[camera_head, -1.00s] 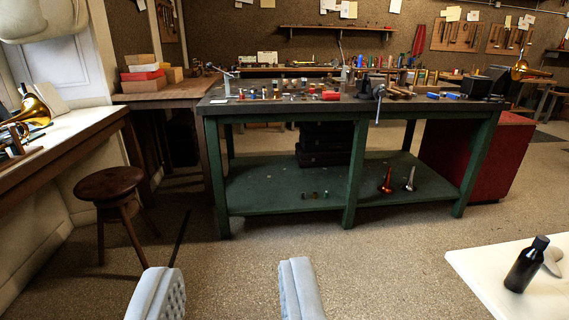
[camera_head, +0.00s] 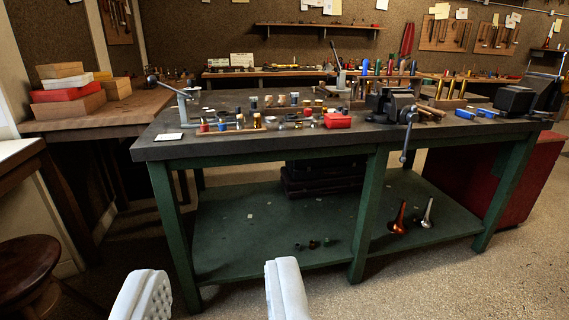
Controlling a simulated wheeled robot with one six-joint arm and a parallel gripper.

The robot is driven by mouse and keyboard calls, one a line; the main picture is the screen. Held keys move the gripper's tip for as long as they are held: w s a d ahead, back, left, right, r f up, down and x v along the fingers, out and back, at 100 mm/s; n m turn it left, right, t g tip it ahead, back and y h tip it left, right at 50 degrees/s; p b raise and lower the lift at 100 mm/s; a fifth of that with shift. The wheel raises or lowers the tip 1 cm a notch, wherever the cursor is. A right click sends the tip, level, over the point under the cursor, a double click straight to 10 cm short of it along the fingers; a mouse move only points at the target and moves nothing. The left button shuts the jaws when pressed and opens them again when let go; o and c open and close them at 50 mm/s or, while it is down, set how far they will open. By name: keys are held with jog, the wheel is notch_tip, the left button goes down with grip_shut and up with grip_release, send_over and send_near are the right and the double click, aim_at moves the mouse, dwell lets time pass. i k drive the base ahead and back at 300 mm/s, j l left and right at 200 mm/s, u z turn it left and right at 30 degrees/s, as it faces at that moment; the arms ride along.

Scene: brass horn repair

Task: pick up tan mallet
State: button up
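I cannot clearly pick out the tan mallet. Some small tan-brown pieces (camera_head: 431,112) lie on the dark top of the green workbench (camera_head: 240,146), just right of the vise, and one of them may be it. They are too small to tell. My gripper (camera_head: 214,275) shows at the bottom of the view with two pale grey fingers wide apart. It is open and empty, in front of the bench and well short of the tan-brown pieces.
A grey vise (camera_head: 393,105) stands on the bench, with a red box (camera_head: 337,121) left of it. Blue items and a black box (camera_head: 515,100) stand to the right. A round stool (camera_head: 25,270) is at lower left. Open floor (camera_head: 430,285) lies at lower right.

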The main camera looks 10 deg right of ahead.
aim_at(436, 112)
jog(key=i+l+z, duration=0.15)
jog(key=i+z, duration=0.2)
jog(key=i, duration=0.15)
jog(key=i+z, duration=0.4)
jog(key=i+j+z, duration=0.2)
jog(key=i+z, duration=0.15)
jog(key=i, duration=0.2)
jog(key=i+l+u, duration=0.3)
jog(key=i+l, duration=0.75)
jog(key=i+l+u, duration=0.15)
jog(key=l, duration=0.25)
jog(key=i+l+u, duration=0.15)
jog(key=i+l, duration=0.15)
jog(key=l, duration=0.1)
